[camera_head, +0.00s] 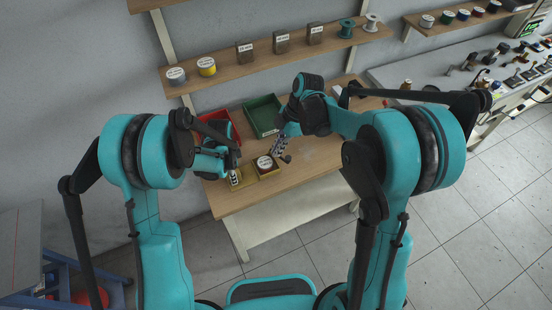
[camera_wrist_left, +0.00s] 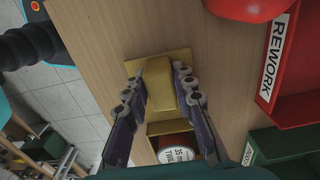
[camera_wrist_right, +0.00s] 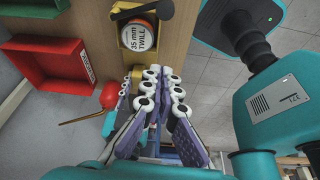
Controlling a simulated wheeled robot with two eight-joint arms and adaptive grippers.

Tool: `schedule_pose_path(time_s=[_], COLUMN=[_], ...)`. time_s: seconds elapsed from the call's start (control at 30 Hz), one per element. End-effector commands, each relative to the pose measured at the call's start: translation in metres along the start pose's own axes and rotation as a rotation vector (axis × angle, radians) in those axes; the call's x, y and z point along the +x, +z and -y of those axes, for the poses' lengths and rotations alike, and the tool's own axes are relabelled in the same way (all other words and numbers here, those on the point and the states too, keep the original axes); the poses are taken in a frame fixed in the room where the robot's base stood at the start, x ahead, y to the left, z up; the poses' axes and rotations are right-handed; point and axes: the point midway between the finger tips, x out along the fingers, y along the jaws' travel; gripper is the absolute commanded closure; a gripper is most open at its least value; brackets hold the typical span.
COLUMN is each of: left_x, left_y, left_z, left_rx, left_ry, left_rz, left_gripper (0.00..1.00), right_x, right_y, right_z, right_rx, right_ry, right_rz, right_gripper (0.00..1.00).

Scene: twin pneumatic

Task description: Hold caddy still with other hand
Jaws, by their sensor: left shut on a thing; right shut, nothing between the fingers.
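The yellow caddy (camera_head: 268,174) stands on the wooden bench, with a round spool (camera_head: 264,162) in its cup. The spool's label reads 35 mm TWILL in the right wrist view (camera_wrist_right: 137,36). My left gripper (camera_head: 235,178) is shut on the caddy's raised yellow block (camera_wrist_left: 160,88), one finger on each side. The caddy's yellow plate (camera_wrist_left: 150,60) shows beyond the fingertips. My right gripper (camera_head: 279,148) is shut and empty, to the right of the spool and apart from it. Its closed fingers (camera_wrist_right: 163,75) show in the right wrist view.
A red bin (camera_head: 222,127), labelled REWORK, and a green bin (camera_head: 262,116) stand behind the caddy. A red bulb with a thin spout (camera_wrist_right: 108,97) is near my left gripper. A shelf (camera_head: 225,72) with spools and boxes hangs above. The bench's right front (camera_head: 312,170) is clear.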

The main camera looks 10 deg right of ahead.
Motion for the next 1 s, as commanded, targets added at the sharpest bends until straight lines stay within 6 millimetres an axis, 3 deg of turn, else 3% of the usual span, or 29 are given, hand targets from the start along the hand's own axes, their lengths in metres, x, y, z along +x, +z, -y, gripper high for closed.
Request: schedule_pose_path(time_s=[0.1, 0.3, 0.7, 0.83, 1.0], left_x=[0.0, 0.0, 0.0, 0.0, 0.0], left_y=[0.0, 0.0, 0.0, 0.0, 0.0], left_z=[0.0, 0.0, 0.0, 0.0, 0.0], left_rx=[0.0, 0.0, 0.0, 0.0, 0.0], left_ry=[0.0, 0.0, 0.0, 0.0, 0.0], left_rz=[0.0, 0.0, 0.0, 0.0, 0.0], left_gripper=[1.0, 1.0, 1.0, 1.0, 1.0], right_x=[-0.018, -0.032, -0.033, -0.035, -0.026], right_y=[-0.001, -0.002, -0.002, 0.007, 0.006], right_z=[-0.004, -0.006, -0.006, -0.009, -0.008], right_rx=[0.0, -0.002, -0.001, -0.007, -0.009], right_ry=[0.0, 0.0, 0.0, -0.003, -0.004], right_rz=[0.0, 0.0, 0.0, 0.0, 0.0], right_gripper=[1.0, 1.0, 1.0, 1.0, 1.0])
